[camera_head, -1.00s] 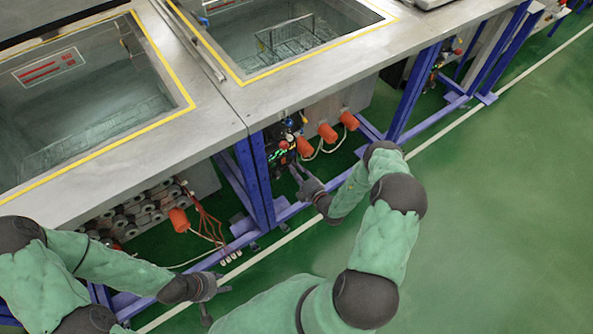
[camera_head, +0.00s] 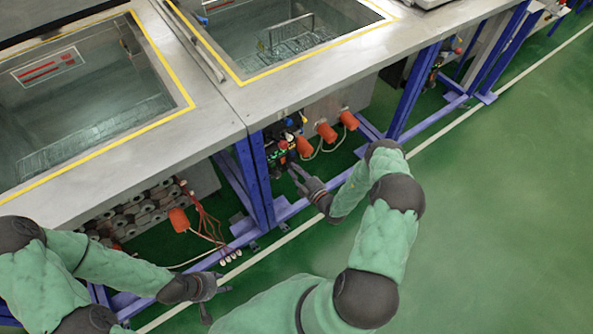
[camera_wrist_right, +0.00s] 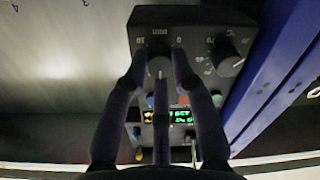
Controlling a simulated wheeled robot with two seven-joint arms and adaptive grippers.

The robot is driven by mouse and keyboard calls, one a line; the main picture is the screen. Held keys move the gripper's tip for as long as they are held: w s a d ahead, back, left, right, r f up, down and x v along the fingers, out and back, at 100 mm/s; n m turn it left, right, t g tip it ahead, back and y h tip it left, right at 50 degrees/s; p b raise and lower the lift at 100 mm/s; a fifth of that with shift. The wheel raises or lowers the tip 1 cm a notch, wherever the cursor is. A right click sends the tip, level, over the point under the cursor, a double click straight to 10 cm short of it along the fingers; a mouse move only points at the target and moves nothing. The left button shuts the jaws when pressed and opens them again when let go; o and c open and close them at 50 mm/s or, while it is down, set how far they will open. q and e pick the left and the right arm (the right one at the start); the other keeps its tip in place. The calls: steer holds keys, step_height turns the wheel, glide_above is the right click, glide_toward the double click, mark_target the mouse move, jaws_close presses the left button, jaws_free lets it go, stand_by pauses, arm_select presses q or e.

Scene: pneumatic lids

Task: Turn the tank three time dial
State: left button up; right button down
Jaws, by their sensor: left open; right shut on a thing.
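A dark control box (camera_head: 278,150) is under the tank bench, beside a blue leg. In the right wrist view its face shows a dial (camera_wrist_right: 158,66) at upper left, a second dial (camera_wrist_right: 226,58) to its right, and a lit green display (camera_wrist_right: 181,117) below. My right gripper (camera_head: 294,171) is at the box, and in the wrist view its fingers (camera_wrist_right: 159,62) are shut on the left dial, which they partly hide. The dials' labels are too small to read surely. My left gripper (camera_head: 215,292) is open and empty, low at the left, away from the box.
Two open tanks (camera_head: 75,100) and (camera_head: 290,35) are set in the grey bench top (camera_head: 235,95). Orange plugs (camera_head: 326,132) and cables are nearby. The green floor (camera_head: 490,220) at right is clear.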

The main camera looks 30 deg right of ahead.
steer(key=shift+s+a+f, duration=0.1)
steer(key=shift+a, duration=0.05)
steer(key=c, duration=1)
jaws_free()
steer(key=shift+c, duration=0.2)
steer(key=s, duration=0.4)
steer(key=s+d, duration=0.1)
steer(key=s, duration=0.6)
steer(key=shift+s+d+r, duration=0.25)
steer(key=shift+s+r, duration=0.05)
steer(key=shift+s, duration=0.1)
